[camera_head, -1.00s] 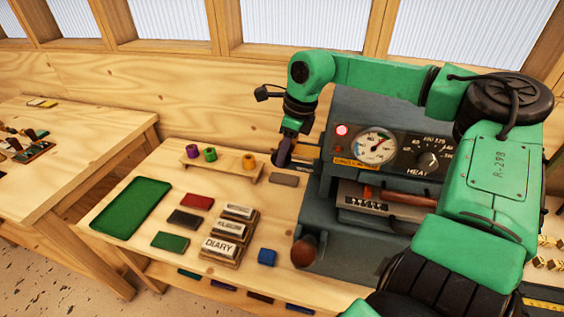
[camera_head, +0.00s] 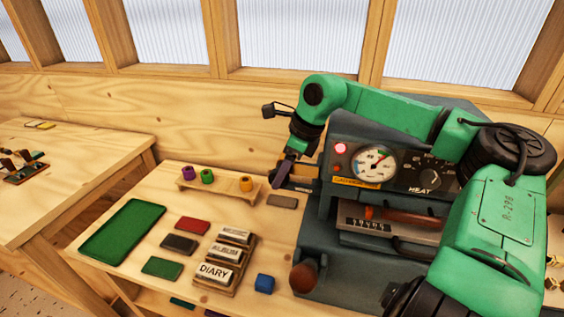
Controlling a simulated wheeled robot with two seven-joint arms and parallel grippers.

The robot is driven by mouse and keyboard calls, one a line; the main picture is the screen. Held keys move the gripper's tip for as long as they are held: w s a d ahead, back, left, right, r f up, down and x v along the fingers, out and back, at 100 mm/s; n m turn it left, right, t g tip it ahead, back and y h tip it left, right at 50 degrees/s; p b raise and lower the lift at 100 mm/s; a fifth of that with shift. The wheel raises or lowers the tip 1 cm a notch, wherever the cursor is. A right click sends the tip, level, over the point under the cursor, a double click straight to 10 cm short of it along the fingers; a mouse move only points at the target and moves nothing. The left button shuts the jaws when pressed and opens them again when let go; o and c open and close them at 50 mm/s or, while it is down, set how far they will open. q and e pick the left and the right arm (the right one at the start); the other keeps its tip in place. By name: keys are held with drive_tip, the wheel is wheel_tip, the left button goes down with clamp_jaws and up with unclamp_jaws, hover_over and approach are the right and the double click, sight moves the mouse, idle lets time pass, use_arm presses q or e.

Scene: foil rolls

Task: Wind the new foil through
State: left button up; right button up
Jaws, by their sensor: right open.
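My right gripper (camera_head: 283,176) is at the left side of the grey foil-stamping machine (camera_head: 330,255), pointing down, with dark fingers. It is open, and I see nothing held in it. The machine has a dial gauge, a HEAT knob and a lit red lamp (camera_head: 340,148). Small foil rolls stand on a low wooden rack: a purple roll (camera_head: 188,173), a green roll (camera_head: 207,176) and an orange roll (camera_head: 246,184). The gripper is right of the orange roll and apart from it. Foil inside the machine is hidden. My left gripper is not in view.
A green tray (camera_head: 122,232) lies at the table's left. Coloured blocks and the DIARY type holders (camera_head: 218,272) fill the middle. A grey block (camera_head: 282,201) lies just below the gripper. A round brown knob (camera_head: 303,277) sticks out at the machine's front left.

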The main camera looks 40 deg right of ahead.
wheel_tip(320, 180, up, 8)
drive_tip(key=shift+r+b, duration=0.2)
drive_tip(key=shift+b, duration=0.6)
wheel_tip(320, 180, up, 12)
drive_tip(key=shift+f+p, duration=0.2)
drive_tip(key=shift+p, duration=0.15)
